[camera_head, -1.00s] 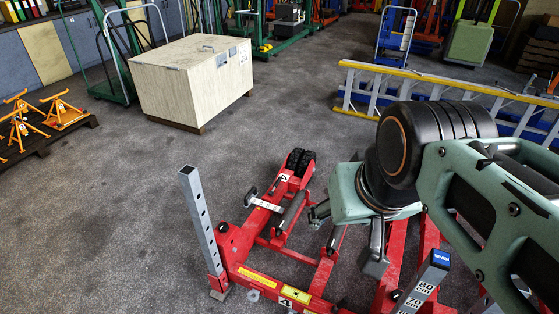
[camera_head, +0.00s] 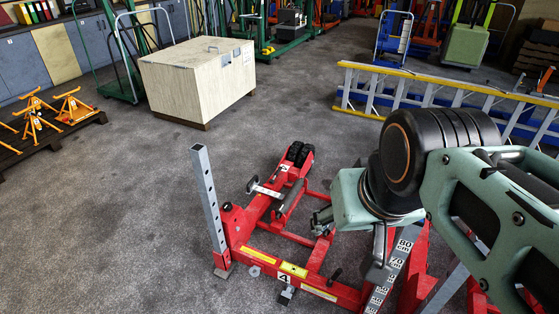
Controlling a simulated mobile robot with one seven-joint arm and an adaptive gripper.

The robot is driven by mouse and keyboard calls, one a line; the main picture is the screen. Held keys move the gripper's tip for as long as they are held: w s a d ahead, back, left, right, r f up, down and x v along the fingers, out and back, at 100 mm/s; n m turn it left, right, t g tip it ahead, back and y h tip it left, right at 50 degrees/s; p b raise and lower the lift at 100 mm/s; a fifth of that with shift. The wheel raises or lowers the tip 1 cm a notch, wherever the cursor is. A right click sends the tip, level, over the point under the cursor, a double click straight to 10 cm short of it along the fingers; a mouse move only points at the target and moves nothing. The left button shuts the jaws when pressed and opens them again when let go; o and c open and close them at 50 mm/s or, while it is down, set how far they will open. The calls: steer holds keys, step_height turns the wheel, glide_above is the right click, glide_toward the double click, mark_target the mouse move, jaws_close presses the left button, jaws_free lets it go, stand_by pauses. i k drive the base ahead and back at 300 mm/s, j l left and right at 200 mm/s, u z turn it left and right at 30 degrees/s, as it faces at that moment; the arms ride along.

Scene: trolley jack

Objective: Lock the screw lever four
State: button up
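The red trolley jack (camera_head: 318,285) stands on the floor at the lower middle. Its front beam bears a label "4" (camera_head: 282,278), with a small grey and black fitting (camera_head: 286,294) just below it. A grey lever with a black end (camera_head: 265,189) lies across the jack's long rear arm. A short black lever (camera_head: 335,276) stands on the beam right of the label. I cannot tell which of these is screw lever four. My gripper (camera_head: 321,218) hangs over the jack's middle, partly hidden by my wrist. Its finger gap is too small to judge, and I see nothing held.
A grey perforated post (camera_head: 207,197) rises at the jack's left corner. A scale-marked post (camera_head: 395,265) stands near my arm. A pale wooden box (camera_head: 197,85), orange axle stands (camera_head: 74,106) and a ladder (camera_head: 450,95) lie farther back. The floor at left is clear.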

mark_target(334, 277)
steer(key=i+l+u, duration=0.35)
steer(key=l, duration=0.25)
steer(key=i+l+u, duration=0.15)
steer(key=l, duration=0.2)
steer(key=z, duration=0.6)
